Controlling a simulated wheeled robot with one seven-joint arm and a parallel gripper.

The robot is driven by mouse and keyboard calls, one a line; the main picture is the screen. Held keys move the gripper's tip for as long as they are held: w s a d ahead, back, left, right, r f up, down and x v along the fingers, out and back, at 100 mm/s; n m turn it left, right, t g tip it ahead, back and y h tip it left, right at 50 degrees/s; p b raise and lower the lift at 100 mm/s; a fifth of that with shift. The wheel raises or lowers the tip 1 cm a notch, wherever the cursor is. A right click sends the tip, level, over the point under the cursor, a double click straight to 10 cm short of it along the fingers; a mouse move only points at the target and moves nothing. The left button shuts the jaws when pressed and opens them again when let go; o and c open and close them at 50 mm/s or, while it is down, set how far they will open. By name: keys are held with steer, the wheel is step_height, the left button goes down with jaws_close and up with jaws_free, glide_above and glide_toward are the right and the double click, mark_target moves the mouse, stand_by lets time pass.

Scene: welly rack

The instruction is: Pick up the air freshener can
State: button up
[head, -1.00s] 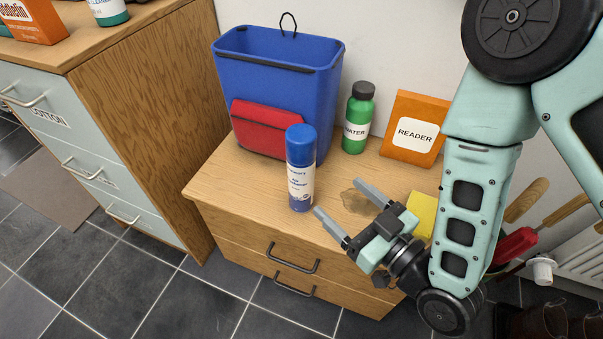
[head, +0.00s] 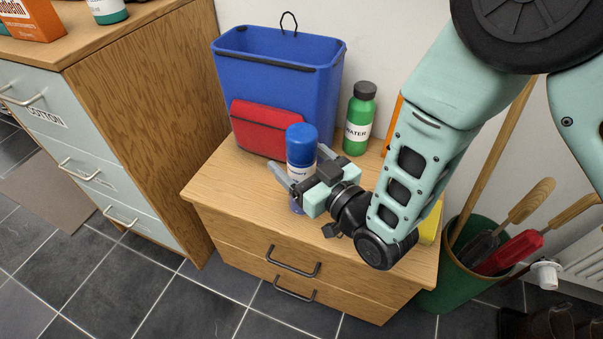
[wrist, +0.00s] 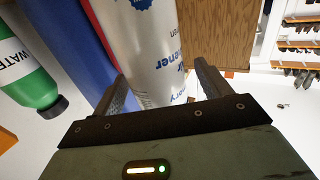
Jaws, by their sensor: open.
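The air freshener can (head: 301,146) stands upright on the wooden chest top, with a blue cap and a white and blue label. My gripper (head: 298,176) is at the can, its open fingers on either side of the can's body. The gripper hides part of the can's lower half in the head view. In the wrist view the can's pale label (wrist: 145,50) shows between the two fingers (wrist: 163,92). I cannot tell whether either finger touches it.
A blue bin (head: 270,85) with a red pouch (head: 262,128) stands behind the can. A green water bottle (head: 358,122) is to its right. An orange reader box (head: 391,124) and a yellow sponge (head: 430,226) are partly hidden by my arm. The chest's left top (head: 215,180) is clear.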

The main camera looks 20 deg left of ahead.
steer(key=shift+w+a, duration=0.45)
steer(key=shift+a, duration=0.15)
steer(key=c, duration=1.3)
steer(key=shift+r, duration=0.1)
